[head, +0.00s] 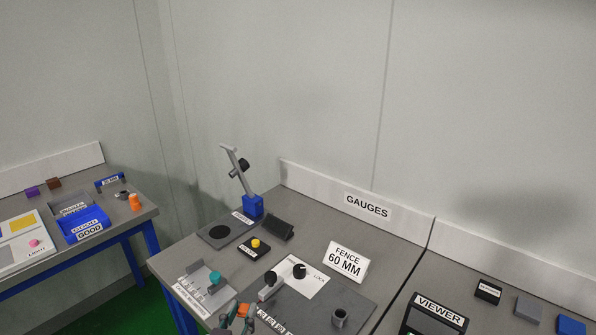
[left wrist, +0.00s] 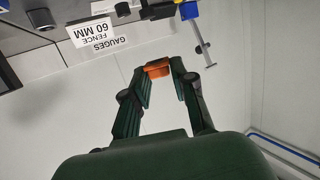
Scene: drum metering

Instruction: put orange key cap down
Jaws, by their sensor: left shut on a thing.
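My left gripper (head: 239,315) shows at the bottom edge of the head view, low in front of the gauges bench. Its two fingers are shut on the orange key cap (left wrist: 158,68), which sits between the fingertips in the left wrist view. Part of the cap (head: 243,310) also shows in the head view. I cannot tell whether the cap touches anything below it. My right gripper is not in view.
The gauges bench (head: 186,255) carries a blue-based stand (head: 252,206), a yellow-button box (head: 254,248), a teal knob (head: 215,278) and a "FENCE 60 MM" sign (head: 346,262). A left table holds a blue GOOD bin (head: 86,224) and an orange cylinder (head: 135,203). A VIEWER unit (head: 437,315) stands right.

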